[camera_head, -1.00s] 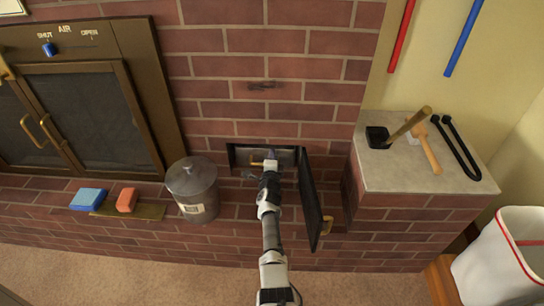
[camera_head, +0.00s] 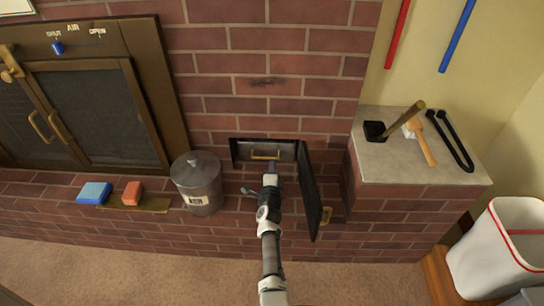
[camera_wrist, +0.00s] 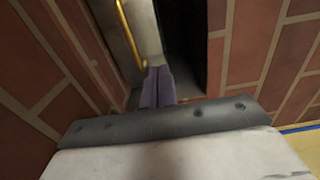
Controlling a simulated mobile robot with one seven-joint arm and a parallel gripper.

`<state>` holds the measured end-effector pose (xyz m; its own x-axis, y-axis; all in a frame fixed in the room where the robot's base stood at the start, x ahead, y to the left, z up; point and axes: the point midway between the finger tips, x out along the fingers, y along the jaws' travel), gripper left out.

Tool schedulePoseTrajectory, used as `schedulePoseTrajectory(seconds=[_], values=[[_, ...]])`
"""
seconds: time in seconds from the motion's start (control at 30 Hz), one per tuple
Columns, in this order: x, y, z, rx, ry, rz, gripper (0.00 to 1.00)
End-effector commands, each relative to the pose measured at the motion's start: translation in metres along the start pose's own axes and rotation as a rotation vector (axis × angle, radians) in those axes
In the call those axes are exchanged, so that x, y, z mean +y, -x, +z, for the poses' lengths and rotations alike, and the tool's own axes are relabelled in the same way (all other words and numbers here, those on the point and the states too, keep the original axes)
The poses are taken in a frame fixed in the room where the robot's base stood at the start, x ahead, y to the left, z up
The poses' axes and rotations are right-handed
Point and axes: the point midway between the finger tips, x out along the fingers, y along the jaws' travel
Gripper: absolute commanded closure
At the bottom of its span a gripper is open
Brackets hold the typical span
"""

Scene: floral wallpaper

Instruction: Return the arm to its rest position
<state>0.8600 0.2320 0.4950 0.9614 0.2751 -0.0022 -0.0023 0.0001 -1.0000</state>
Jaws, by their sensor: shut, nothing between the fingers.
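My gripper (camera_head: 272,168) is in front of the small opening in the brick wall, just below a brass handle (camera_head: 265,155) inside it. The wrist view shows its two purple-grey fingers (camera_wrist: 157,86) close together with nothing between them. The brass handle also shows in the wrist view (camera_wrist: 130,32), on a pale metal panel. My arm reaches up from the bottom of the head view. The dark door (camera_head: 309,190) of the opening stands open to the right of my gripper.
A lidded grey metal can (camera_head: 198,186) stands left of my arm. Blue (camera_head: 94,193) and orange (camera_head: 132,193) blocks lie further left. A stone-topped ledge (camera_head: 385,173) with tools is at right, above a white bin (camera_head: 490,252). Carpet in front is clear.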

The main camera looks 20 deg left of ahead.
Motion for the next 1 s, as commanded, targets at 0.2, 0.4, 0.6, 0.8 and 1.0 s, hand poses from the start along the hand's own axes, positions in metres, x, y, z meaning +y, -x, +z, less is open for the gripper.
schedulePoseTrajectory(seconds=[0.2, 0.4, 0.6, 0.8, 1.0], values=[[-0.001, 0.032, 0.000, 0.000, 0.000, 0.000, 1.00], [0.000, 0.042, 0.000, 0.001, 0.001, -0.001, 1.00], [-0.004, 0.042, 0.002, -0.002, 0.005, -0.007, 1.00], [-0.074, 0.029, 0.036, -0.057, 0.097, -0.127, 1.00], [-0.211, 0.033, 0.102, -0.126, 0.284, -0.377, 1.00]])
